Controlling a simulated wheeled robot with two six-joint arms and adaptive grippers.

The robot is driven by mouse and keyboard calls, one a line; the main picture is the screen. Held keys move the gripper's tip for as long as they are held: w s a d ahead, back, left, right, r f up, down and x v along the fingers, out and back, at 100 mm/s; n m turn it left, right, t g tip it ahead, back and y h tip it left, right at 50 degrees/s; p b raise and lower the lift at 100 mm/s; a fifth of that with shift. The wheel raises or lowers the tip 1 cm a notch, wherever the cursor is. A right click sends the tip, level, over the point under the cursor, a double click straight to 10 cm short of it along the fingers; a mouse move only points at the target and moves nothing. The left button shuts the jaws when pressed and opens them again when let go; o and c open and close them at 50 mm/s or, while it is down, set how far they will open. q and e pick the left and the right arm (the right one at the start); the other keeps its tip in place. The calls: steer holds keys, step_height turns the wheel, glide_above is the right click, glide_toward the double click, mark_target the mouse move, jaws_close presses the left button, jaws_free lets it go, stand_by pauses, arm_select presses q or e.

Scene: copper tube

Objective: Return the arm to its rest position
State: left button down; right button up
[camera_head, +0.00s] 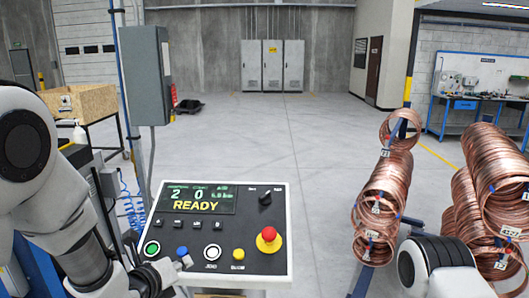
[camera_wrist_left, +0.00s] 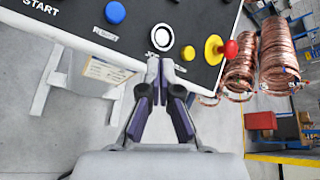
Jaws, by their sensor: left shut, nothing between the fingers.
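My left gripper (camera_head: 180,264) is at the front edge of the control panel (camera_head: 255,205), just below the blue button (camera_head: 182,251) in the head view. In the left wrist view the gripper (camera_wrist_left: 160,66) is shut and empty. Its tips overlap the panel's edge in the picture, below the white button (camera_wrist_left: 159,36); I cannot tell whether they touch. The panel display (camera_head: 195,200) reads READY. My right arm shows at the lower right of the head view, but its gripper is out of view.
A red mushroom button (camera_head: 268,240) stands up from the panel's right side. Copper coils (camera_head: 383,190) hang on a rack to the right, beside more coils (camera_head: 495,165). A grey box on a post (camera_head: 147,75) rises behind the panel. Open floor (camera_head: 300,140) lies beyond.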

arm_select(q)
steer(key=s+a+f+n+g+y+b, duration=0.1)
steer(key=s+f+n+g+b, duration=0.1)
steer(key=s+f, duration=0.65)
steer(key=s+a+f+n+g+b, duration=0.1)
steer(key=s+f+n+g+b, duration=0.15)
steer(key=f, duration=1.15)
steer(key=s+a+f+n+g+y+b, duration=0.1)
steer(key=s+f+n+g, duration=0.2)
steer(key=s+f, duration=0.55)
steer(key=s+a+f+n+g, duration=0.1)
steer(key=s+f+n, duration=0.2)
steer(key=n, duration=0.5)
steer(key=s+a+f+n+g+y+b, duration=0.1)
steer(key=s+f+n+g, duration=0.1)
steer(key=s+n, duration=0.4)
steer(key=s+a+f+n+g, duration=0.2)
steer(key=s+f+n, duration=0.2)
steer(key=n, duration=0.6)
steer(key=shift+s+f+y+b, duration=0.25)
steer(key=shift+f+y+b, duration=0.1)
steer(key=shift+f, duration=0.1)
steer(key=shift+n, duration=0.25)
